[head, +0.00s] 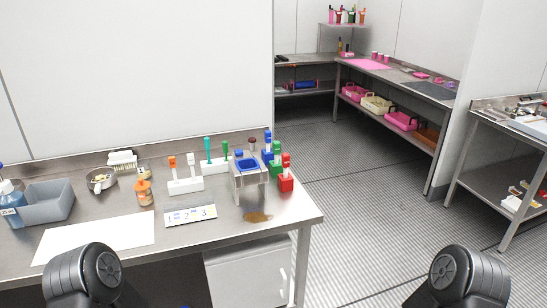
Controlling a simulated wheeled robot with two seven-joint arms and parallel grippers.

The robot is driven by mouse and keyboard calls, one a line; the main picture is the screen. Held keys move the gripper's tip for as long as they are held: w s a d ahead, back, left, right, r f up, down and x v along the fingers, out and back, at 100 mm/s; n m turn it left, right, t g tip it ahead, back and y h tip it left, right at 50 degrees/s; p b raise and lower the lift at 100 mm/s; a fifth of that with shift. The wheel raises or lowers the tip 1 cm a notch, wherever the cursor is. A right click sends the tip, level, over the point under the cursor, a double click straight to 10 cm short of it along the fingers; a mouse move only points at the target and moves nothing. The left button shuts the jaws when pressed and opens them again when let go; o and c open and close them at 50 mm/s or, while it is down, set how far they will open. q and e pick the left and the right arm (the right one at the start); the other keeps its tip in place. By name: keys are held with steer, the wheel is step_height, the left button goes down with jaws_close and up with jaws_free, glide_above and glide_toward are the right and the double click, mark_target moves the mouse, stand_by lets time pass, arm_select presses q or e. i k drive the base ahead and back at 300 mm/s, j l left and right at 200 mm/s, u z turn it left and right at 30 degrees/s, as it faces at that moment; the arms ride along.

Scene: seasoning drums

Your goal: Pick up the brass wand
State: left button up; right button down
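I cannot make out a brass wand for certain in the head view. Slim handled tools with orange, white, teal and green tops stand upright in white holders on the near steel table (282,217). One white holder (186,186) carries an orange-topped and a white-topped tool. Another white holder (214,165) carries a teal-topped and a green-topped tool. A brownish patch (257,217) lies near the table's front right. Only black rounded links of my two arms show at the bottom left and bottom right; neither gripper is in view.
A grey bin (47,203), metal bowl (102,180), orange-lidded jar (144,193), white sheet (96,238), numbered card (190,215), and red block holder (286,178) are on the near table. Open floor (345,210) lies to its right, with other steel tables beyond.

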mark_target(276, 145)
steer(key=l+u, duration=0.1)
steer(key=u, duration=0.35)
steer(key=i+l+u, duration=0.15)
steer(key=u, duration=0.3)
steer(key=l+u, duration=0.1)
steer(key=u, duration=0.35)
steer(key=l+u, duration=0.15)
steer(key=u, duration=0.25)
steer(key=l+u, duration=0.15)
steer(key=l, duration=0.3)
steer(key=l+u, duration=0.2)
steer(key=l, duration=0.25)
steer(key=k+l+u, duration=0.15)
steer(key=l, duration=0.25)
steer(key=k+l+u, duration=0.2)
steer(key=l, duration=0.25)
steer(key=l+u, duration=0.15)
steer(key=l, duration=0.3)
steer(key=k+l+u, duration=0.15)
steer(key=l, duration=0.25)
steer(key=k+l+u, duration=0.2)
steer(key=l, duration=0.15)
steer(key=k+l+u, duration=0.15)
steer(key=l, duration=0.2)
steer(key=k+l, duration=0.25)
steer(key=l, duration=0.2)
steer(key=k+l, duration=0.25)
steer(key=l, duration=0.2)
steer(key=k+l, duration=0.25)
steer(key=l, duration=0.2)
